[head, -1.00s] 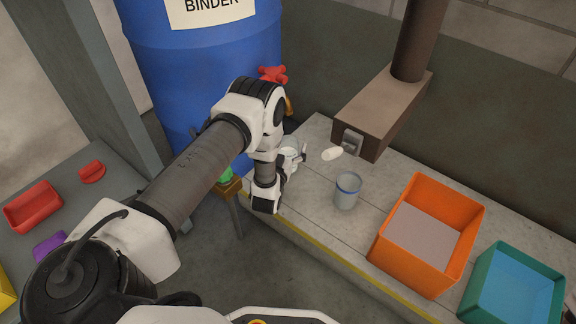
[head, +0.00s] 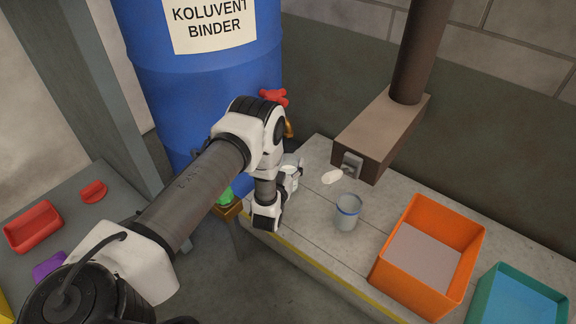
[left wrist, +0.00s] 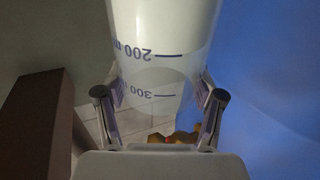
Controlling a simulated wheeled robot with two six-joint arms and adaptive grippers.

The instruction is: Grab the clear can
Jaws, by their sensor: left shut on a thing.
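The clear can (left wrist: 160,60) fills the upper middle of the left wrist view, with printed volume marks on its wall and whitish contents. In the head view a small part of it (head: 290,167) shows at the bench's left end, mostly hidden by my left wrist. My left gripper (left wrist: 158,98) is shut on the can, with one finger against each side. The gripper also shows in the head view (head: 290,178). My right gripper is not in view.
A blue binder drum (head: 170,90) with a red-handled tap (head: 273,97) stands behind my left arm.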

